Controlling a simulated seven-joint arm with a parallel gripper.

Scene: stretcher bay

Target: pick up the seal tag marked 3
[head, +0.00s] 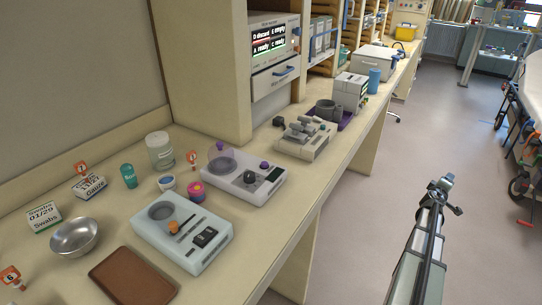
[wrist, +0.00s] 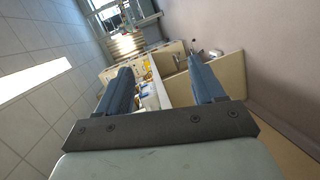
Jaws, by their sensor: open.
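Three small orange-and-white tags stand on the bench in the head view. One (head: 10,276) is at the lower left corner and looks marked 6. Another tag (head: 82,168) stands by the gauze box, and a third tag (head: 193,158) stands behind the pink-and-purple tub. The marks on these two are too small to read surely, so I cannot tell which tag is marked 3. My gripper (wrist: 158,66) is open in the wrist view, with nothing between its two blue-grey fingers. My arm is over the floor right of the bench, apart from the tags.
Around the tags are a gauze box (head: 90,187), a swabs box (head: 44,217), a steel bowl (head: 74,237), a teal bottle (head: 129,176), a white jar (head: 160,151) and a pink-and-purple tub (head: 197,191). Two pale devices and a brown pad (head: 134,277) are nearer the bench edge.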

